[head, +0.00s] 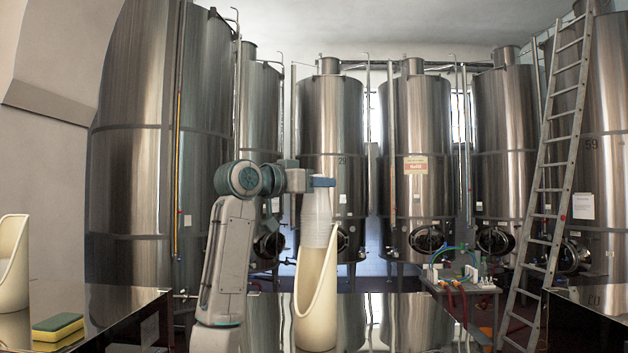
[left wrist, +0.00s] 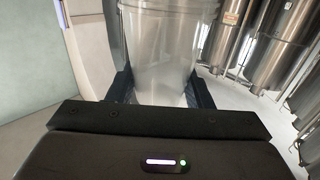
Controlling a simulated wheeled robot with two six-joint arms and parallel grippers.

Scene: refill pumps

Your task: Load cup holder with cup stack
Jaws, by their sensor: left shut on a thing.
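The cup stack (head: 317,222), a tall column of clear cups, hangs upright in my left gripper (head: 322,182), which is shut around its upper part. In the left wrist view the clear cups (left wrist: 168,45) sit between the two dark fingers (left wrist: 160,88). The cup holder (head: 317,305) is a cream, open-fronted, scooped tube standing on the dark shiny counter in the middle of the head view. The lower end of the stack lines up with the holder's opening; whether it is inside or in front cannot be told. My right gripper is not in view.
A similar cream holder (head: 12,262) stands at the far left, with a yellow and green sponge (head: 57,326) near it on a dark counter (head: 105,312). A ladder (head: 550,180) and steel tanks (head: 415,150) stand behind. The centre counter (head: 400,315) is clear right of the holder.

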